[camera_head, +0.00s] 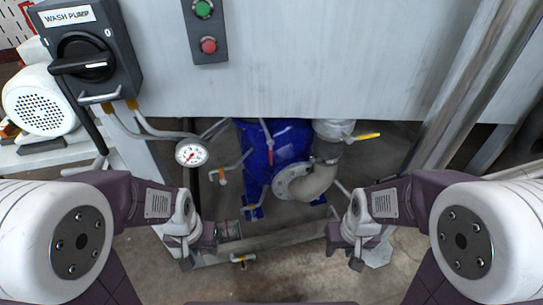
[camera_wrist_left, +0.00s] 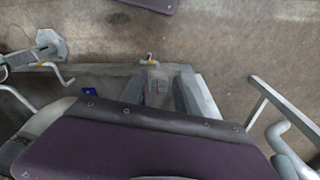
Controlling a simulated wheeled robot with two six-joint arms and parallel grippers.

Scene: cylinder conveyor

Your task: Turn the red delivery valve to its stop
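A thin lever with a red part (camera_head: 268,140) stands in front of the blue tank (camera_head: 288,142) under the grey panel in the head view. It is the only red lever I make out, and its pivot is too small to read. My left gripper (camera_head: 194,256) hangs low, left of the tank and apart from the lever. My right gripper (camera_head: 346,255) hangs low to the right, also apart from it. I see nothing held in either, and their finger gaps are unclear. The left wrist view shows purple gripper housing (camera_wrist_left: 150,150); its fingertips do not show clearly.
A yellow-handled lever (camera_head: 366,136) sits right of the tank by a grey elbow pipe (camera_head: 318,182). A round gauge (camera_head: 191,153) is on the left. The wash pump switch (camera_head: 84,55) and a green and red button box (camera_head: 207,30) are above. A metal frame beam (camera_head: 275,240) crosses low.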

